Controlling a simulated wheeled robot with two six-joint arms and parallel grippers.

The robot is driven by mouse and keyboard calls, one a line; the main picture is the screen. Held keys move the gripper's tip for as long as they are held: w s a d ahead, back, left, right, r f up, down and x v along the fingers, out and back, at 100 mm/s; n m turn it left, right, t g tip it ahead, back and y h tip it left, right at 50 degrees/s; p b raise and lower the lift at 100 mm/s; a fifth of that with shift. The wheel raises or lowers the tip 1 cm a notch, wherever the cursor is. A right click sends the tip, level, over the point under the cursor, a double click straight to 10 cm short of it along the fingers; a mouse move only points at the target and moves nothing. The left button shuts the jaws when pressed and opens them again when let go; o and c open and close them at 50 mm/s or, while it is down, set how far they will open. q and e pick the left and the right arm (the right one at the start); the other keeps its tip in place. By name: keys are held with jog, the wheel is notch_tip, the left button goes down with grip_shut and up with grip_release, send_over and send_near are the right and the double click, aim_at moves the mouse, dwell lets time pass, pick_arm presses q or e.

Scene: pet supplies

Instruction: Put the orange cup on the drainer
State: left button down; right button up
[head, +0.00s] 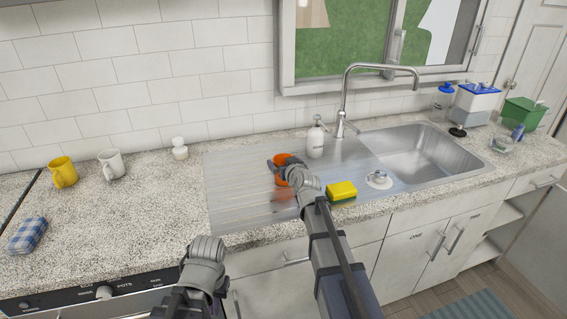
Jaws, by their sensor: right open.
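The orange cup (282,159) is over the ribbed steel drainer (235,185), left of the sink bowl. My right gripper (278,166) is open at the cup, with its grey fingers and wrist covering much of it. A faint orange reflection shows on the drainer below. I cannot tell whether the cup's base touches the drainer. My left gripper (207,247) is low in front of the counter edge, away from the cup, and its fingers cannot be made out.
A soap bottle (316,140) stands just behind the cup. A yellow sponge (342,191) and a drain plug (379,179) lie to the right, before the sink bowl (425,150). The tall faucet (345,95) rises behind. Yellow (63,173) and white (111,165) mugs stand left.

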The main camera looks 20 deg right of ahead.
jog(key=shift+r, duration=0.15)
jog(key=shift+s+r+p, duration=0.15)
jog(key=shift+s+p, duration=0.05)
jog(key=shift+p, duration=0.1)
jog(key=p+v, duration=0.3)
jog(key=v, duration=0.8)
jog(key=shift+s, duration=0.3)
dwell(0.6)
